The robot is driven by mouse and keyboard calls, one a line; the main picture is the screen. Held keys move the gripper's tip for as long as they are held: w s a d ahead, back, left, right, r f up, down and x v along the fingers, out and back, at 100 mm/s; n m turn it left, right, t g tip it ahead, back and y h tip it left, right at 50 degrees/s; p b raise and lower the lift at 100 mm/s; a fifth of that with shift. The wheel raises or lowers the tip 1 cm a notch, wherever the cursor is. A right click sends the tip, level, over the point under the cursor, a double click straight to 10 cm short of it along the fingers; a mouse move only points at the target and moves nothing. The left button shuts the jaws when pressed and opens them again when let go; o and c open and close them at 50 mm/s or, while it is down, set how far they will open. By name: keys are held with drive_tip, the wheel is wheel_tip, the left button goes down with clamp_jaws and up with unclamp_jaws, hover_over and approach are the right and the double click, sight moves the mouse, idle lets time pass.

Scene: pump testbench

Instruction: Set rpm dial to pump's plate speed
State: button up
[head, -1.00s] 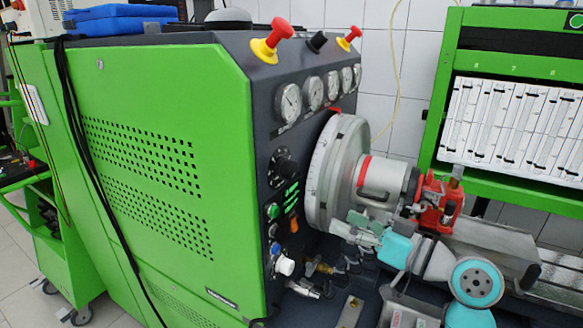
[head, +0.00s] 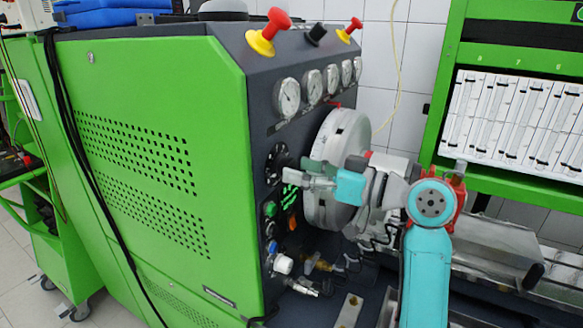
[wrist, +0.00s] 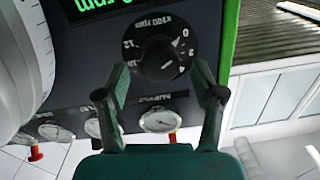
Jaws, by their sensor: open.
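The rpm dial (wrist: 161,50) is a round black knob with white marks on the dark panel, marked x100 rpm. It appears upside down in the wrist view, with 0, 2 and 12 legible; its pointer setting is unclear. My gripper (wrist: 161,70) is open, with one fingertip on each side of the knob's lower part and gaps to it. In the head view my gripper (head: 288,171) is at the panel, partly covering the dial (head: 274,162). Part of a red body, perhaps the pump (head: 461,192), shows behind my arm; no plate can be read.
A green-lit display (wrist: 95,5) is beside the dial. Several gauges (head: 288,97) line the panel above. The large grey disc (head: 345,130) stands close to the right of the dial. Buttons and a white knob (head: 283,264) are below. A green cabinet (head: 150,130) is left.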

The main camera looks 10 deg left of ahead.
drive_tip(key=shift+x, duration=1.25)
drive_tip(key=c, duration=1.1)
drive_tip(key=shift+c, duration=0.2)
